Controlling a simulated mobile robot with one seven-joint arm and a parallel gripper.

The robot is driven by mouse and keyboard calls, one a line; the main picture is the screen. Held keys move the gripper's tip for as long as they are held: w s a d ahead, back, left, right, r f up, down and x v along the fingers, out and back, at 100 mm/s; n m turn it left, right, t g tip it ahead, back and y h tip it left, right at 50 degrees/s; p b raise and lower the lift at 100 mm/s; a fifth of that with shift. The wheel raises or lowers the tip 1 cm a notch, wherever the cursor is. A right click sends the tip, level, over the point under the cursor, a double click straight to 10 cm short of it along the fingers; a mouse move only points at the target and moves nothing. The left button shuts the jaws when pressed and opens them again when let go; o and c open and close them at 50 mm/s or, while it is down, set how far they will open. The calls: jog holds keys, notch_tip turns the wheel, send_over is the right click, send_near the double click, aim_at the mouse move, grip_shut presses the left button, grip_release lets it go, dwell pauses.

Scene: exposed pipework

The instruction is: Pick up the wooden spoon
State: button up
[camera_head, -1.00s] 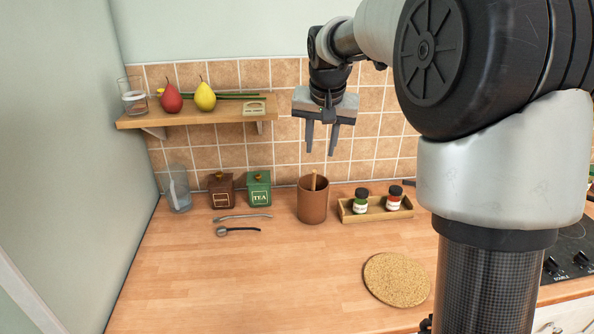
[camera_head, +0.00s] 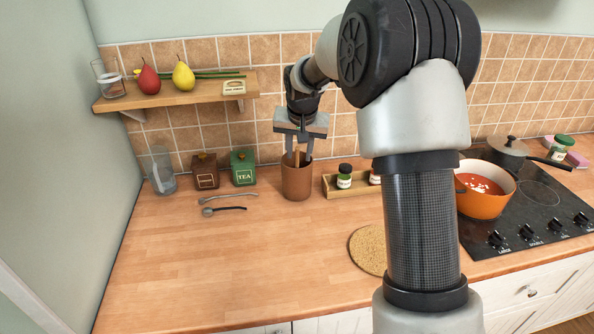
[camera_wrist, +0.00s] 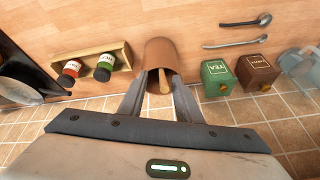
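The wooden spoon (camera_head: 297,157) stands in a brown cylindrical pot (camera_head: 297,182) on the counter; only its handle end shows above the rim. In the wrist view the spoon (camera_wrist: 165,84) pokes out of the pot (camera_wrist: 160,52). My gripper (camera_head: 298,157) is open over the pot, pointing down, with one finger on each side of the handle. In the wrist view the fingers of my gripper (camera_wrist: 162,80) stand apart, with gaps between them and the handle. The spoon's lower part is hidden inside the pot.
A tray (camera_head: 330,188) with spice jars stands right of the pot. Green (camera_head: 243,168) and brown (camera_head: 205,171) tins stand left, with metal utensils (camera_head: 222,210) in front. A shelf (camera_head: 180,98) hangs upper left. An orange pan (camera_head: 484,190) sits on the hob. The front-left counter is clear.

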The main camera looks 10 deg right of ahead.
aim_at(297, 161)
jog(key=x, duration=0.4)
jog(key=shift+a+f, duration=0.15)
jog(key=shift+a, duration=0.05)
grip_shut()
